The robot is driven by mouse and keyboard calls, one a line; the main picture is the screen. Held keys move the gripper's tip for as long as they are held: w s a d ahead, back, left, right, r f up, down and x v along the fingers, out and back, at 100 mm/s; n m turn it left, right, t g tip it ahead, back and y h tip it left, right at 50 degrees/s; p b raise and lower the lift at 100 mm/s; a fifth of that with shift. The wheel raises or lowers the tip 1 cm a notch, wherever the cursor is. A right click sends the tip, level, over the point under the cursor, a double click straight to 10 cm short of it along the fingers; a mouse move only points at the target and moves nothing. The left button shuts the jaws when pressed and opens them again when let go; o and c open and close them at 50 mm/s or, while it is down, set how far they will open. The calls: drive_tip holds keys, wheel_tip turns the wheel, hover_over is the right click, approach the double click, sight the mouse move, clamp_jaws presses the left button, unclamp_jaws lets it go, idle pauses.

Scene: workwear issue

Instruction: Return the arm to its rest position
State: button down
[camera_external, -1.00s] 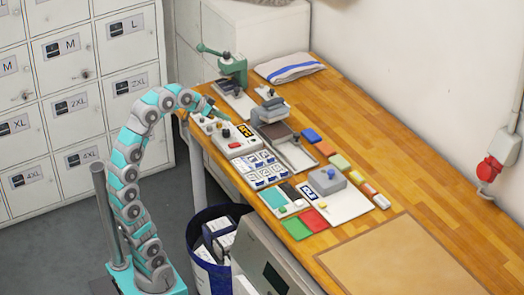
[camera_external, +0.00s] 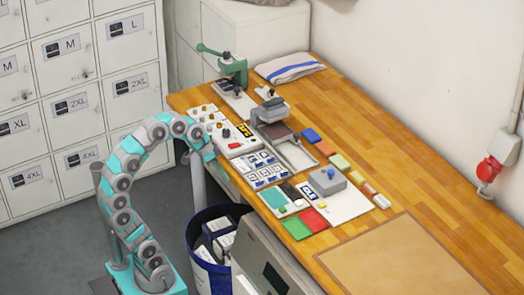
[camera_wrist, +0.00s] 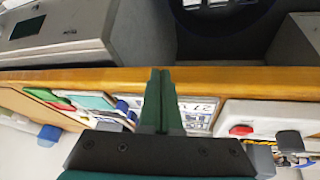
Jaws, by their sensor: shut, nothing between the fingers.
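My arm, teal and grey, rises from its base beside the wooden table and curves over toward the table's left edge. My gripper (camera_external: 211,160) is at that edge, near the white control box with the red button (camera_external: 233,140). In the wrist view its dark green fingers (camera_wrist: 161,75) are pressed together with nothing between them. They overlap the wooden table edge (camera_wrist: 240,77) in that view; I cannot tell whether they touch it.
The table (camera_external: 400,150) holds a green press (camera_external: 233,68), stamps, cards and coloured pads. A blue bin (camera_external: 205,270) and a grey machine (camera_external: 262,255) stand by its front edge. White lockers (camera_external: 80,110) stand behind my arm. Floor at the left is clear.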

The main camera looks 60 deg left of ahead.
drive_tip(key=s+a+f+n+g+y, duration=0.1)
drive_tip(key=s+f+g, duration=0.1)
drive_tip(key=s+f, duration=0.3)
drive_tip(key=s+a+f+n+g+y+p, duration=0.1)
drive_tip(key=s+f, duration=0.5)
drive_tip(key=f, duration=0.7)
drive_tip(key=s+a+f+n+g, duration=0.1)
drive_tip(key=s+a+f+g, duration=0.1)
drive_tip(key=s+f, duration=0.3)
wheel_tip(320, 180, down, 4)
drive_tip(key=shift+s+f+g+y+p, duration=0.15)
drive_tip(key=shift+s+g+y+p, duration=0.25)
drive_tip(key=shift+g, duration=0.3)
drive_tip(key=c, duration=1.6)
unclamp_jaws()
drive_tip(key=shift+a, duration=0.1)
